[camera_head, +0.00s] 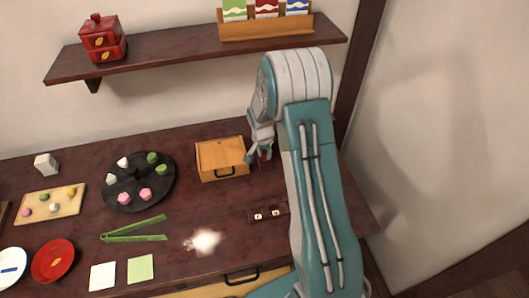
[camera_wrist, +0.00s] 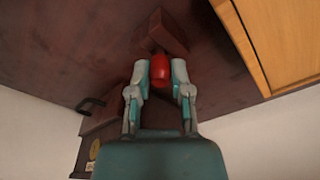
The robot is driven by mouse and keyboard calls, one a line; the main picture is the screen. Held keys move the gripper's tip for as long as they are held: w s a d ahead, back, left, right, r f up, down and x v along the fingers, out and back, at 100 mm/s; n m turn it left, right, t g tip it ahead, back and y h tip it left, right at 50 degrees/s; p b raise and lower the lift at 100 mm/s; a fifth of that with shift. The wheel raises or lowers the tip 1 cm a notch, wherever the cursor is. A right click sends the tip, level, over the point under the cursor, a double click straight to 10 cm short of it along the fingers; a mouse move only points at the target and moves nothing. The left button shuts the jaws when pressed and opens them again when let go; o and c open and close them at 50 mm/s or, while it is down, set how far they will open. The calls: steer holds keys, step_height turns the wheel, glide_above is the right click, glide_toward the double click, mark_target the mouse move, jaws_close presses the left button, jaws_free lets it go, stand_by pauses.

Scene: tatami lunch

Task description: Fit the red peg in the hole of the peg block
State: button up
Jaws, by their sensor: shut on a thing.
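My gripper (camera_wrist: 160,72) is shut on the red peg (camera_wrist: 160,68), with one finger on each side of it. In the wrist view the peg's far end overlaps the near edge of the dark red-brown peg block (camera_wrist: 167,30). I cannot tell whether the peg touches the block or is above it, and the hole is not visible. In the head view my gripper (camera_head: 258,152) is low at the back of the table, just right of the wooden box, with a bit of red at the fingers. The block is mostly hidden there.
A wooden box (camera_head: 222,158) with a dark handle stands close left of my gripper. A small dark tray (camera_head: 268,213) with white pieces lies in front. A round black plate (camera_head: 139,181), green tongs (camera_head: 135,229) and a wall shelf (camera_head: 195,59) are around.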

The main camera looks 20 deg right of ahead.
steer(key=shift+f, duration=0.5)
steer(key=o, duration=0.8)
steer(key=shift+c, duration=0.2)
step_height(320, 180, up, 12)
steer(key=a, duration=0.1)
steer(key=shift+s+f, duration=0.15)
steer(key=shift+s, duration=0.25)
steer(key=shift+a, duration=0.1)
